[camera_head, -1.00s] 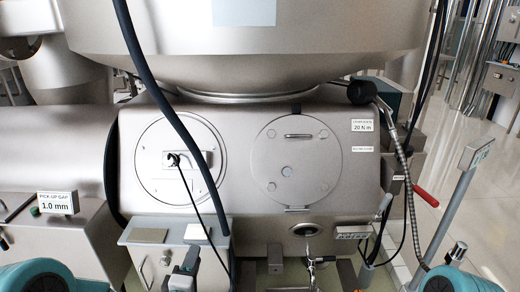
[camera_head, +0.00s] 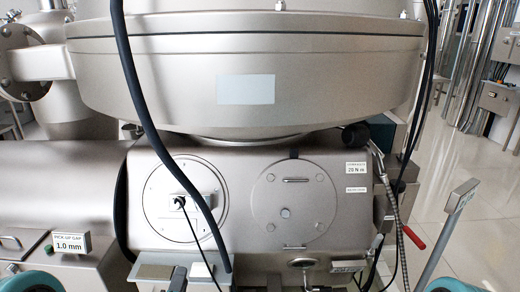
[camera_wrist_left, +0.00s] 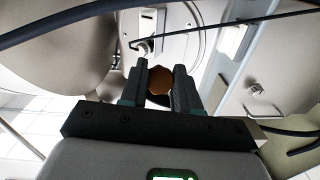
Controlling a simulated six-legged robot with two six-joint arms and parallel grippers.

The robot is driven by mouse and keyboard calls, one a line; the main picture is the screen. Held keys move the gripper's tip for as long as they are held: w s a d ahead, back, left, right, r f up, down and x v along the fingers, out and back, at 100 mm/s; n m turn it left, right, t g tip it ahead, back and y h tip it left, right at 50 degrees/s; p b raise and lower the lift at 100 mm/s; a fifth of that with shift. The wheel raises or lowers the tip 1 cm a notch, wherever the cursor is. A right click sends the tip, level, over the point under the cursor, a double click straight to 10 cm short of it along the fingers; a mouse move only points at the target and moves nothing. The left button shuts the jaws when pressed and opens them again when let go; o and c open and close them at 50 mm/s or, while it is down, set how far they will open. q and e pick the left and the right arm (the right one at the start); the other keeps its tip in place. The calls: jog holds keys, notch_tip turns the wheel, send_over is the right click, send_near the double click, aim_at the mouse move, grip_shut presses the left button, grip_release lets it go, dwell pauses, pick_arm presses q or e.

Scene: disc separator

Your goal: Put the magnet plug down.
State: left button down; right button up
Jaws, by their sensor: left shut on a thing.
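The magnet plug (camera_wrist_left: 159,82) shows in the left wrist view as a round, copper-brown end between two dark fingers. My left gripper (camera_wrist_left: 161,72) is shut on it. In the head view, my left gripper (camera_head: 178,278) is at the bottom edge, in front of a small steel box with pale pads on top. The plug cannot be made out there. My right gripper is not in view; only a teal part of what looks like my right arm shows at the lower right.
The steel housing carries a left round cover (camera_head: 186,199) with a cable plugged in and a bolted right cover (camera_head: 292,205). A thick black hose (camera_head: 140,100) hangs down in front. The small box's top (camera_head: 155,272) has pads. A signpost (camera_head: 447,230) stands right.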

pick_arm(q)
jog(key=s+r+p, duration=0.3)
jog(key=r+p, duration=0.8)
jog(key=r, duration=0.5)
jog(key=shift+s, duration=0.35)
jog(key=shift+s+a, duration=0.1)
jog(key=shift+a, duration=0.05)
